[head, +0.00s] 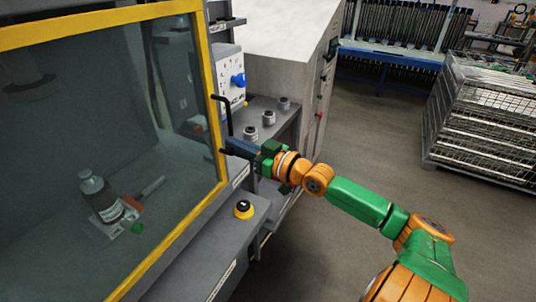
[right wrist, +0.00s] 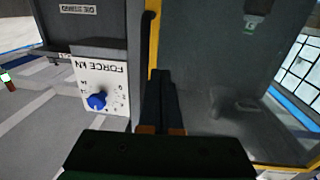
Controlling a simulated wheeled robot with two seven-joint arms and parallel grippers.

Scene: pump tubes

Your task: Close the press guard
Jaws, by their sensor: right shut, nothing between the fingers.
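The press guard is a clear panel in a yellow frame (head: 213,120), filling the left of the head view. It appears to stand in front of the press chamber; I cannot tell if it is fully shut. A black bent handle (head: 228,117) is at its right edge. My right gripper (head: 228,148) is shut and empty, its tips by the lower end of the handle and the frame edge. In the right wrist view its fingers (right wrist: 161,80) point at the yellow frame (right wrist: 154,45), beside the dark handle. Contact is unclear. My left gripper is out of view.
Behind the panel stand a bottle (head: 98,196) and a green-tipped item (head: 137,227). A white force panel with a blue knob (head: 238,80) is behind the gripper. A yellow-based button (head: 243,209) sits on the front ledge. Open floor lies right, before a wire crate (head: 480,125).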

